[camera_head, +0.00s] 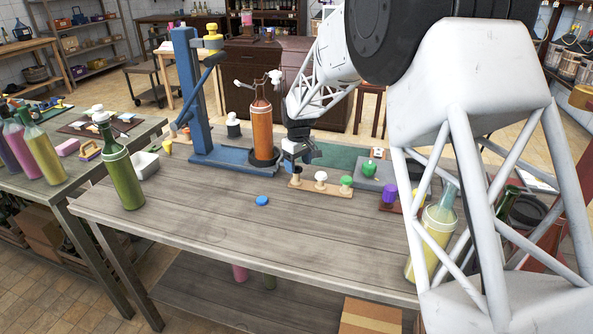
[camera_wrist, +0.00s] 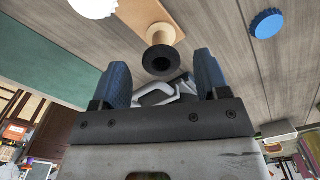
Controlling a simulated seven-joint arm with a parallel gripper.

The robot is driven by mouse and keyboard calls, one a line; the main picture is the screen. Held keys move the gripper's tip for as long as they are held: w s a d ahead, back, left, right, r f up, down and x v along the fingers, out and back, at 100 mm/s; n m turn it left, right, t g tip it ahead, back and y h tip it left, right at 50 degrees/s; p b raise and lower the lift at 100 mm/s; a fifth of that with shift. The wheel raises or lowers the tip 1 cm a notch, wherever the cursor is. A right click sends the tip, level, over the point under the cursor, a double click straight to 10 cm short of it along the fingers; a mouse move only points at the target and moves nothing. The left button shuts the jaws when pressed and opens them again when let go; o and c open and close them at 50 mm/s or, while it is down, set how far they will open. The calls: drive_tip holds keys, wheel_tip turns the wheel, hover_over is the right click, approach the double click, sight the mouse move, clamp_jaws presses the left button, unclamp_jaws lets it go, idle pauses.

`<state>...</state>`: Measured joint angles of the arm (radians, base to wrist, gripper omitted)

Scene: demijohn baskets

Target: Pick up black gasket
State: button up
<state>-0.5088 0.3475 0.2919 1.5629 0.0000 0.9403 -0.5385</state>
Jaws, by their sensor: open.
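The black gasket (camera_wrist: 161,60) is a dark ring with a hollow centre. It sits at the end of a pale wooden peg (camera_wrist: 161,34) on a wooden strip (camera_wrist: 140,12) in the wrist view. My gripper (camera_wrist: 162,76) is open, with one blue fingertip on each side of the gasket and a gap to each. Whether the fingertips are level with it is hard to tell. In the head view my gripper (camera_head: 300,156) hangs over the left end of the wooden strip (camera_head: 319,189), and I cannot make out the gasket clearly there.
A white stopper (camera_head: 321,178) and a green stopper (camera_head: 346,182) stand on the same strip. A blue cap (camera_head: 262,201) lies in front. An orange bottle (camera_head: 262,128) and a blue stand (camera_head: 190,90) are close on the left.

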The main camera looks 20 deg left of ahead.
drive_tip(key=shift+f, duration=0.65)
drive_tip(key=shift+f, duration=0.25)
idle(0.7)
drive_tip(key=c, duration=1)
drive_tip(key=shift+r, duration=0.7)
wheel_tip(320, 180, up, 3)
drive_tip(key=shift+s+f, duration=0.1)
drive_tip(key=s+d, duration=0.3)
drive_tip(key=s, duration=0.4)
drive_tip(key=s+d+r, duration=0.1)
drive_tip(key=s+d, duration=0.3)
drive_tip(key=s, duration=0.3)
drive_tip(key=shift+d+r, duration=0.15)
drive_tip(key=shift+d, duration=0.15)
